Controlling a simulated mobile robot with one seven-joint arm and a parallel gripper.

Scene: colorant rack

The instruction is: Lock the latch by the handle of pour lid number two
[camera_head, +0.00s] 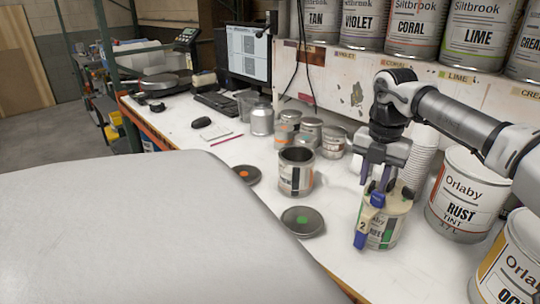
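A can with a cream pour lid (398,205) stands upright on the white bench, in front of the rack at the right. A yellowish tag marked 2 (362,226) is on its left front side. A blue latch-like part (360,240) hangs just below the tag. My gripper (378,187) points down over the lid, its fingers at the lid's upper left. The fingers overlap the lid's dark and purple-blue parts. I cannot tell whether they touch or hold the handle, nor whether the latch is locked.
An open can (295,180) stands left, with a green-dotted lid (302,221) and an orange-dotted lid (246,175) lying near it. A Rust tint can (457,195) stands close on the right, another can (512,262) at the right edge. White cups (420,158) stand behind.

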